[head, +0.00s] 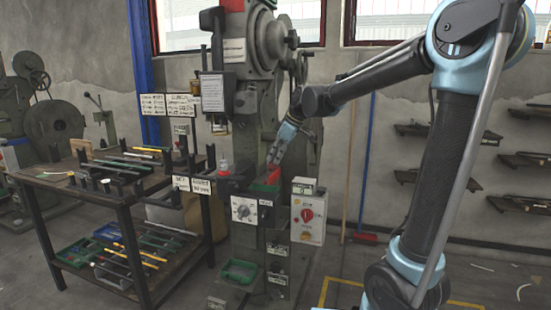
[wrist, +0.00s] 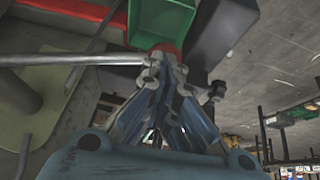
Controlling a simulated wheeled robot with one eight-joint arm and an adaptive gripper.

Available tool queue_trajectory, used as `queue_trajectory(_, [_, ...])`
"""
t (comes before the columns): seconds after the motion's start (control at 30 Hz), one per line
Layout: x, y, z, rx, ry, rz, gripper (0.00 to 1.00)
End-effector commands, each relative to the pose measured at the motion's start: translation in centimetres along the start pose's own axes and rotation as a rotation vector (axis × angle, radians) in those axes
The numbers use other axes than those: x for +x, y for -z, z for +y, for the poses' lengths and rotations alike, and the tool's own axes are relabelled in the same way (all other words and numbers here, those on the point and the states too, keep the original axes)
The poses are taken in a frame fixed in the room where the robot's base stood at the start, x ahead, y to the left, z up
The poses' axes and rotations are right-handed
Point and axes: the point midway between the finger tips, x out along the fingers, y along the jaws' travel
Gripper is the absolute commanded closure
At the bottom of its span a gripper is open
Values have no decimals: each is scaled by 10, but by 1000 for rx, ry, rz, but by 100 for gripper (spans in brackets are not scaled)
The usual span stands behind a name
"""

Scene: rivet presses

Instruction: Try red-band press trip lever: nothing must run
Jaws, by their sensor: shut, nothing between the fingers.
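The press (head: 272,40) is a tall grey-green machine with a red patch at its top. My gripper (head: 273,160) points down in front of its column, fingers shut and empty. A red part (head: 274,175) lies just below the fingertips. In the wrist view my gripper (wrist: 165,58) has its tips close to or against a red piece (wrist: 166,47) beside a green tray (wrist: 160,18). A bare metal rod (wrist: 75,60) runs in from the left to near the fingertips. I cannot tell whether this rod is the trip lever or whether the tips touch it.
A grey control box (head: 308,218) with a red rotary switch and a dial panel (head: 243,209) sit on the press front. A workbench (head: 120,190) with tools stands left. A green bin (head: 238,271) sits low on the press. Wall shelves (head: 425,131) are at right.

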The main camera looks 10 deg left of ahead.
Motion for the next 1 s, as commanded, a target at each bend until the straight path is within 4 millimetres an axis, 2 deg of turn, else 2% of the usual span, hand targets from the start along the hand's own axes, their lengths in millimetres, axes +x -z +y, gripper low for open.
queue_trajectory(0.33, [3,-3,-2,-2,3,-7,100])
queue_trajectory(0.47, [-2,-3,-2,-2,4,-7,100])
queue_trajectory(0.67, [-30,-1,-1,-4,2,-3,100])
queue_trajectory(1.0, [-98,1,2,-3,0,0,100])
